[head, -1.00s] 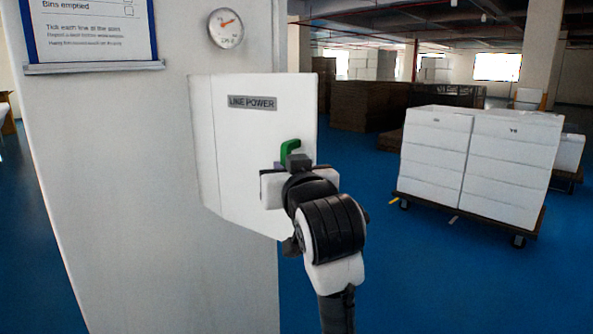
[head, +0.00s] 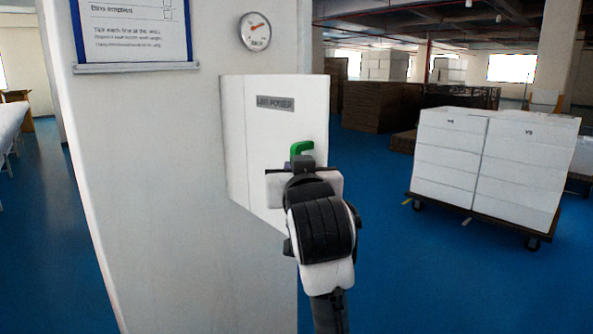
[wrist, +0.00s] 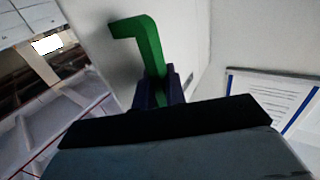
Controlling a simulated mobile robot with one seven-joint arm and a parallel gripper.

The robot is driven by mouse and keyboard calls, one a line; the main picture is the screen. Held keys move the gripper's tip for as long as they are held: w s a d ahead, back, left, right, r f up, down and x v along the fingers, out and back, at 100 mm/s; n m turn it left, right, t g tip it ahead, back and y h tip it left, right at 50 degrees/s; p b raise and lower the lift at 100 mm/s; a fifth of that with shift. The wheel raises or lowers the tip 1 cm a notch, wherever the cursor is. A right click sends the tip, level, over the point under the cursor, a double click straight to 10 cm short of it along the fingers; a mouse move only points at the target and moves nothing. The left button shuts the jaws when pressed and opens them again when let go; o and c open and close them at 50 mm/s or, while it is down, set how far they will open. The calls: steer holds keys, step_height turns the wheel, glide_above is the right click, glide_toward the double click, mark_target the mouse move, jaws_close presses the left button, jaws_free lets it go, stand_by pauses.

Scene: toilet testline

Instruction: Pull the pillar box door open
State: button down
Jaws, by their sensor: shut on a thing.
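The white pillar box, labelled "LINE POWER", is on the pale pillar (head: 150,200) in the head view. Its door (head: 270,135) has a green hooked handle (head: 302,148) near its right edge. My gripper (head: 303,164) is at the handle, its dark fingers shut on the lower part. In the wrist view the green handle (wrist: 150,45) rises from between the fingers (wrist: 158,92), with its bent top clear of them. My wrist hides the lower right of the door. No gap at the door's edge is clearly visible, so I cannot tell how far it is open.
A round gauge (head: 255,32) and a framed notice (head: 130,30) are on the pillar above and left of the box. A cart (head: 475,222) with white cartons (head: 490,160) stands at right. Blue floor is clear between cart and pillar.

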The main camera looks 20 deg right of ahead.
steer(key=shift+r, duration=0.1)
steer(key=c, duration=1.8)
jaws_free()
steer(key=shift+a, duration=0.1)
steer(key=b+v, duration=0.2)
steer(key=v, duration=1.1)
steer(key=shift+s, duration=0.35)
